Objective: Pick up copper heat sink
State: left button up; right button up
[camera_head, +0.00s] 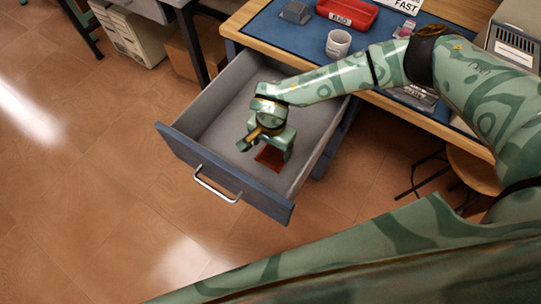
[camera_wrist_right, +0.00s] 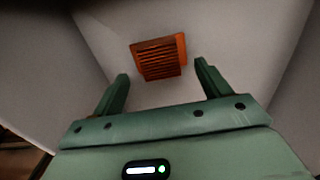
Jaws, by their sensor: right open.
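The copper heat sink (camera_head: 270,157) is a small finned reddish-brown block lying on the floor of the open drawer (camera_head: 226,184), near its front right. In the right wrist view the heat sink (camera_wrist_right: 159,57) shows whole, its fins up, just beyond and between the fingertips. My right gripper (camera_head: 266,152) reaches down into the drawer and is close above the heat sink, hiding part of it in the head view. In the right wrist view its two fingers (camera_wrist_right: 162,70) stand wide apart with nothing between them. My left gripper does not show.
The drawer's grey walls surround my right gripper, and its dark blue front has a metal handle (camera_head: 217,190). The rest of the drawer floor looks empty.

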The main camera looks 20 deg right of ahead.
aim_at(271, 154)
notch_tip(271, 154, down, 4)
jog(key=shift+f+b, duration=0.15)
jog(key=shift+b, duration=0.7)
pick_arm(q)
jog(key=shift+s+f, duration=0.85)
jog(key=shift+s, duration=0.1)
pick_arm(e)
jog(key=c, duration=0.8)
jog(key=shift+c, duration=0.2)
jog(key=shift+r, duration=0.25)
